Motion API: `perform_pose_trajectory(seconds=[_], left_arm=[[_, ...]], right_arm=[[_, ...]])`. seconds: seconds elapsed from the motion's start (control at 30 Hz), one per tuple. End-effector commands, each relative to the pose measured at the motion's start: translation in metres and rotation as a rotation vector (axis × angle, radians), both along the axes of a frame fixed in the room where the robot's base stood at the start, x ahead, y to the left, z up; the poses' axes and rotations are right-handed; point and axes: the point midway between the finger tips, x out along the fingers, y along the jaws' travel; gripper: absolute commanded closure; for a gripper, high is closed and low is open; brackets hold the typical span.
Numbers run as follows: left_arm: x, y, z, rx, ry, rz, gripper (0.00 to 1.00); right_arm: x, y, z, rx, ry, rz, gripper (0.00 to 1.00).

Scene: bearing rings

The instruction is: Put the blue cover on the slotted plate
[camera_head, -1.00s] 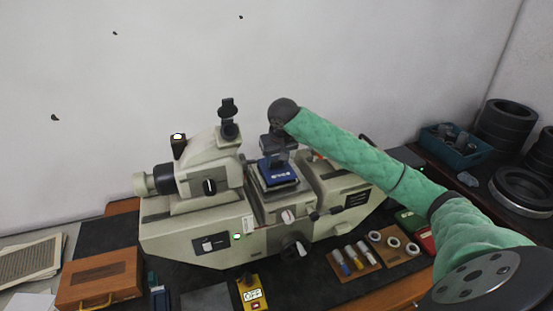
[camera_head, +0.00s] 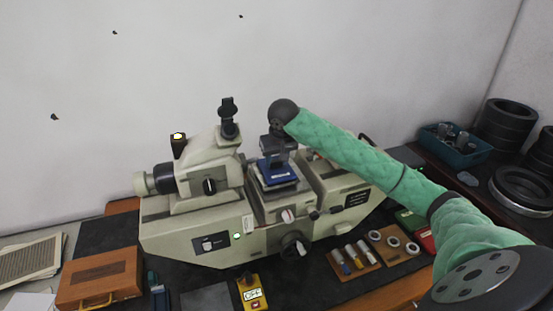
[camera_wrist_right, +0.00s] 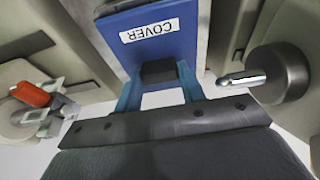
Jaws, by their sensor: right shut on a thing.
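The blue cover (camera_head: 281,174), a flat block with a white COVER label, is over the middle stage of the pale machine. My right gripper (camera_head: 272,155) comes down on it from above, at its back side in the head view. In the right wrist view the gripper (camera_wrist_right: 158,84) is shut on the dark block on the blue cover (camera_wrist_right: 178,38), one blue finger on each side. The slotted plate is mostly hidden under the cover, and I cannot make out its slots. Whether the cover touches it I cannot tell. My left gripper is out of view.
The machine's eyepiece head (camera_head: 208,180) stands close left of the cover. A silver-tipped knob (camera_wrist_right: 268,76) is close to the gripper in the wrist view. A wooden box (camera_head: 98,277), a yellow OFF switch box (camera_head: 252,294) and a blue bin (camera_head: 455,148) stand around the machine.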

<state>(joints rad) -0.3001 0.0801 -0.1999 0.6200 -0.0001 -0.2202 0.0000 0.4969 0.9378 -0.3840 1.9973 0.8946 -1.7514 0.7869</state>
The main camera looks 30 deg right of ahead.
Motion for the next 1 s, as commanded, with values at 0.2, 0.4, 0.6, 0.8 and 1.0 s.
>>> perform_pose_trajectory(seconds=[0.2,0.4,0.6,0.8,1.0], left_arm=[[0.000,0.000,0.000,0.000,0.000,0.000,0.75],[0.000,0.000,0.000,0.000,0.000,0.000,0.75],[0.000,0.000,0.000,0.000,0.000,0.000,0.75],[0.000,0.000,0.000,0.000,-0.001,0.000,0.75],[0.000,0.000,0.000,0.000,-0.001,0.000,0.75]], right_arm=[[0.000,0.000,-0.002,0.000,0.000,0.000,0.86],[0.000,0.000,-0.002,0.000,0.000,0.000,0.35],[0.000,0.000,-0.002,0.000,0.000,0.000,0.35],[0.000,0.000,-0.001,0.000,0.000,0.000,0.35],[0.000,0.000,0.012,0.000,-0.002,0.000,0.35]])
